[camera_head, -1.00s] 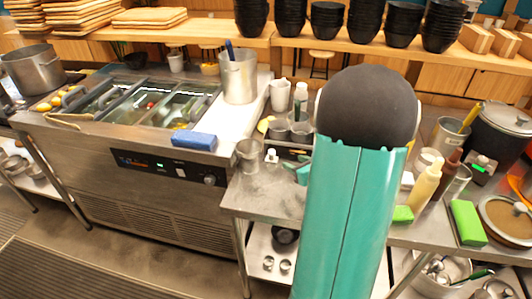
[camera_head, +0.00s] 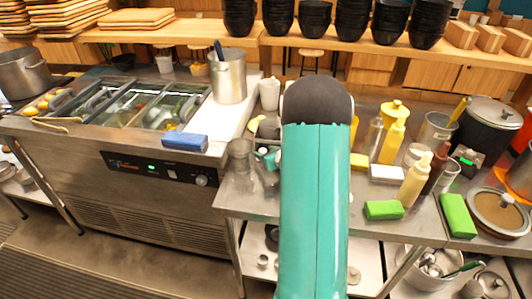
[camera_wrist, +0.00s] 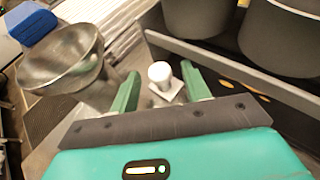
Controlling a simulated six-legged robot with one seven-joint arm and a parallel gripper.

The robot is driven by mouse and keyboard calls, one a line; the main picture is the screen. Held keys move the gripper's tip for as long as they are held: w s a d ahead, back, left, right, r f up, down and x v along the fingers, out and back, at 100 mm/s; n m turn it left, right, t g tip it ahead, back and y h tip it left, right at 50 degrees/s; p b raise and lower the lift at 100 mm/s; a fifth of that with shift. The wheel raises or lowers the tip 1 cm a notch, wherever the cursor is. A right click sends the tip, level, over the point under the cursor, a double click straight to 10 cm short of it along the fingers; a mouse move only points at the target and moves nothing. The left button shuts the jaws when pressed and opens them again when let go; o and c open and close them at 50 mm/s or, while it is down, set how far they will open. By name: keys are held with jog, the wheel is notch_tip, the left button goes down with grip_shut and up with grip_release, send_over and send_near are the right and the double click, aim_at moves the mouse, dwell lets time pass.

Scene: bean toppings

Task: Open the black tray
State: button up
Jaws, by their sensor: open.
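The black tray (camera_wrist: 225,58) shows in the wrist view at the upper right, with dark round containers standing above it. A small pale knob (camera_wrist: 160,74) on a square plate is near the tray's left end; whether it is fixed to the tray is hard to tell. My gripper (camera_wrist: 160,70) is open, with one green finger on each side of the knob. The fingers do not visibly clamp it. In the head view my teal arm hides most of the tray.
A metal cup (camera_wrist: 60,65) is close to my left finger; it also shows in the head view (camera_head: 240,155). A blue sponge (camera_head: 185,141) lies on the counter edge. Bottles, green sponges (camera_head: 384,210) and a lidded pot (camera_head: 490,125) crowd the right.

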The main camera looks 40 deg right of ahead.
jog(key=shift+w, duration=0.15)
grip_shut()
